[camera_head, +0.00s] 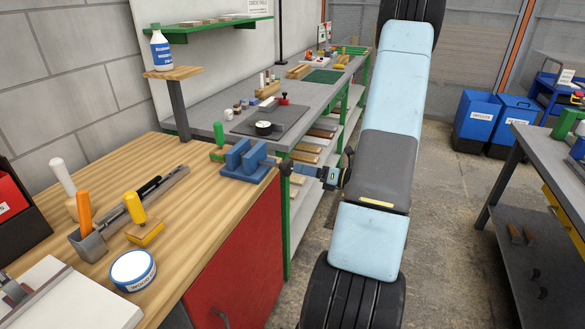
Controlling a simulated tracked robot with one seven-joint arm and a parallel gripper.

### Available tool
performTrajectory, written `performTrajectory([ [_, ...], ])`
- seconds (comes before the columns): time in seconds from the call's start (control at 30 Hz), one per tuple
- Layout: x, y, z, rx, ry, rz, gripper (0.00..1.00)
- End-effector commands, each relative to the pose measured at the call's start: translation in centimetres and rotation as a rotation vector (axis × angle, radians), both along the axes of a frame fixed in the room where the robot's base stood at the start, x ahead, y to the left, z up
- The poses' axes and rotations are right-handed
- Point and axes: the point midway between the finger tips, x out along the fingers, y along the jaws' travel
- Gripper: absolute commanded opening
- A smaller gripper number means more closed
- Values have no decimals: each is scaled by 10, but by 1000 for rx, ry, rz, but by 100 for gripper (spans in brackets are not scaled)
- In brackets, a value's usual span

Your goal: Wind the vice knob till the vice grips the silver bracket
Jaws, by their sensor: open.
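The blue vice (243,172) stands at the right edge of the wooden bench top, with two upright jaws. Its dark knob (286,167) sticks out on the right side, past the bench edge. My gripper (298,169) is open, level with the knob and just right of it, reaching in from the right. I cannot tell whether its fingers are around the knob or touch it. I cannot make out the silver bracket; the gap between the jaws is too small to read here.
A green-handled tool (218,136) stands behind the vice. A grey trough (90,243) with tools, a yellow-handled block (146,232) and a round tin (133,270) are on the bench (200,240). A grey workbench (205,115) runs behind.

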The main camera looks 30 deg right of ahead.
Motion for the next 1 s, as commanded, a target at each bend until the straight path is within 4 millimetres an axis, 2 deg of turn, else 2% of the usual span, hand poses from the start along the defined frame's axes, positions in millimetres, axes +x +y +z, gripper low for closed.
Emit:
performTrajectory([
  [0.1,-17,-15,-1,-1,1,-4,86],
  [0.33,-37,-30,-1,-1,1,-2,86],
  [1.0,-42,-34,-1,-2,1,-2,86],
])
